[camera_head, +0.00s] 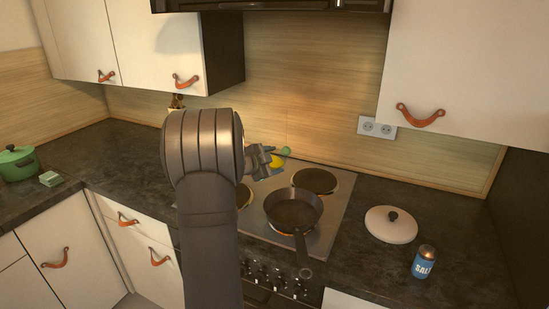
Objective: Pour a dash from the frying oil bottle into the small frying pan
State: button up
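The small frying pan (292,209) is dark and sits on the front right of the cooktop. Its handle points toward the front edge. My gripper (272,163) is above the cooktop, behind and left of the pan, partly hidden by my arm. Just beyond its fingers show a small yellow part (277,160) and a green part (286,151), which may be the frying oil bottle. The bottle's full outline is hidden, and I cannot tell whether the fingers are closed on it.
A white lid (391,224) with a dark knob and a blue salt shaker (423,262) stand on the right counter. A bare rear burner (315,181) lies behind the pan.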

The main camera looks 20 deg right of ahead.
jog(key=shift+w+a+f+m+t, duration=0.15)
jog(key=shift+w+f+m+t, duration=0.45)
jog(key=shift+m, duration=0.4)
jog(key=shift+w+f+m+t+h, duration=0.25)
jog(key=shift+f+m+t, duration=0.2)
jog(key=shift+m, duration=0.35)
jog(key=shift+w+a+f+m+t, duration=0.15)
jog(key=shift+f+m+t, duration=0.1)
jog(key=shift+f+m, duration=0.2)
jog(key=shift+r, duration=0.1)
jog(key=shift+m, duration=0.25)
jog(key=shift+r+m+t+h, duration=0.2)
jog(key=shift+m+t+h, duration=0.1)
jog(key=shift+m, duration=0.3)
